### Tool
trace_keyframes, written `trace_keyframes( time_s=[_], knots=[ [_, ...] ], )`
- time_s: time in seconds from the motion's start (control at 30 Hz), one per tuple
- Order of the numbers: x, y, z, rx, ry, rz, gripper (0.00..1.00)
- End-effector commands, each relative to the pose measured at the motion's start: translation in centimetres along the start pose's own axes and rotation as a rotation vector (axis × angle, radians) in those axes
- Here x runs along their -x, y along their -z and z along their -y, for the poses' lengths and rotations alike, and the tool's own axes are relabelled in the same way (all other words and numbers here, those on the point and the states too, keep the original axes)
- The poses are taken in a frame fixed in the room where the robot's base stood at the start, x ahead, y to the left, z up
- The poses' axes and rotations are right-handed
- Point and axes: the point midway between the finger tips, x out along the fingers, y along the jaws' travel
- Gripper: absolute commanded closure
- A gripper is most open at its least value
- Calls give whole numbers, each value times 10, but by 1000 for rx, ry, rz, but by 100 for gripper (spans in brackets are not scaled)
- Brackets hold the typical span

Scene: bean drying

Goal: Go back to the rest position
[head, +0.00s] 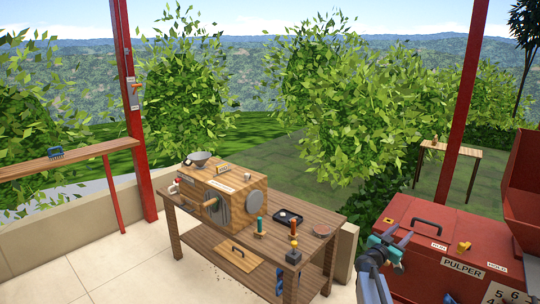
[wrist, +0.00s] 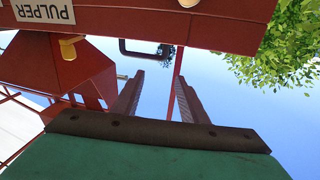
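My gripper (head: 401,237) is at the right of the head view, in front of the red pulper (head: 440,228). In the wrist view the two dark fingers of my gripper (wrist: 159,80) stand apart with nothing between them, so it is open and empty. The wrist view is upside down, with the pulper (wrist: 215,28) along its top edge and the black handle (wrist: 148,52) beyond the fingers. No held object shows.
A wooden workbench (head: 325,222) stands left of my gripper, carrying a wooden machine (head: 235,185), a black tray (head: 288,217) and small tools. A red post (head: 463,100) rises behind the pulper. A low wall (head: 60,218) and a narrow shelf (head: 85,154) are at the left. Tiled floor (head: 115,265) is clear.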

Motion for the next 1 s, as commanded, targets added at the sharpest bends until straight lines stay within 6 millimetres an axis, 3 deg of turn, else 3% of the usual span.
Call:
trace_keyframes(
  time_s=[0.2,0.5,0.73,1.0],
  knots=[
    [41,-14,64,-6,268,62,61],
    [117,-52,132,24,588,227,61],
    [188,-93,158,79,782,411,61],
    [276,-145,157,183,932,672,61]
  ],
)
